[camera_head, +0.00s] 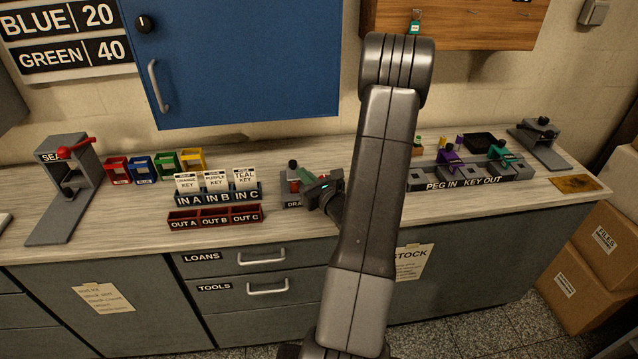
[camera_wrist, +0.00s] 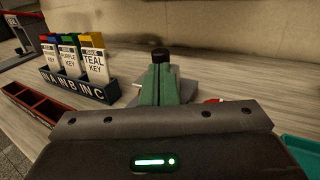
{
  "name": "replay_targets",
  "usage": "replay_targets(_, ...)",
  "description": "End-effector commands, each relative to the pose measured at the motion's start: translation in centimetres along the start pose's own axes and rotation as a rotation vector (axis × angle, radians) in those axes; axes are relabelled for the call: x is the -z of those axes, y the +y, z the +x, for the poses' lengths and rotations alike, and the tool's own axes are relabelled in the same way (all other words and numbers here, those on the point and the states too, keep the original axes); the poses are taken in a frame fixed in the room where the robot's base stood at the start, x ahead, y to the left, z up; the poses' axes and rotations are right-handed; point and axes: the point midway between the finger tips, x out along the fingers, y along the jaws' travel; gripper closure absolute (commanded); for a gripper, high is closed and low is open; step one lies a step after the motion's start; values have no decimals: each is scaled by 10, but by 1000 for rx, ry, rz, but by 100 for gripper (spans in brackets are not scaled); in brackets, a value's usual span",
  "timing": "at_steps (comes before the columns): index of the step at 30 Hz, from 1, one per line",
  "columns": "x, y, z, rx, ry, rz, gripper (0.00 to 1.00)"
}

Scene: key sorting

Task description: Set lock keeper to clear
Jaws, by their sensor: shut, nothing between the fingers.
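No part is labelled "lock keeper" or "clear", so I cannot tell for sure which one it is. A small device (camera_head: 292,203) with a label starting "DRA" stands mid-counter, with a black knob (camera_head: 292,164) and a red part, partly hidden by my arm. My gripper (camera_head: 305,177) is beside it, its green fingers shut and empty. In the wrist view, the closed fingers (camera_wrist: 166,84) point at the black knob (camera_wrist: 160,54), which shows just beyond their tips; I cannot tell whether they touch. The PEG IN KEY OUT rack (camera_head: 464,184) holds a purple and a teal piece.
Left of my gripper are the IN A/B/C holder (camera_head: 218,199) with three tagged keys and the red OUT tray (camera_head: 214,222). Coloured holders (camera_head: 140,168) and the SEAL press (camera_head: 64,175) stand farther left. A grey device (camera_head: 540,145) is at the right. The front counter edge is mostly clear.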

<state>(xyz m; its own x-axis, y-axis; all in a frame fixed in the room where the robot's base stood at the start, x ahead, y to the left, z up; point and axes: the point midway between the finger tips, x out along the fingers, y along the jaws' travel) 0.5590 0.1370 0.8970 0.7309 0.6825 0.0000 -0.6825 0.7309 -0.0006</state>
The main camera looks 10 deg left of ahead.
Motion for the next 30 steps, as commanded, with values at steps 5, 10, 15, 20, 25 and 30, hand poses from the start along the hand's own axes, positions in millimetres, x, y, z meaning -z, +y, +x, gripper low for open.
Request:
replay_targets(5,0,0,18,-1,1,1,100)
replay_targets(10,0,0,22,0,1,1,100)
replay_targets(15,0,0,22,0,1,1,100)
replay_targets(20,2,-3,27,-1,0,-1,100)
replay_targets(25,2,-14,50,-1,-1,-3,100)
replay_targets(30,0,-20,60,1,-1,-1,100)
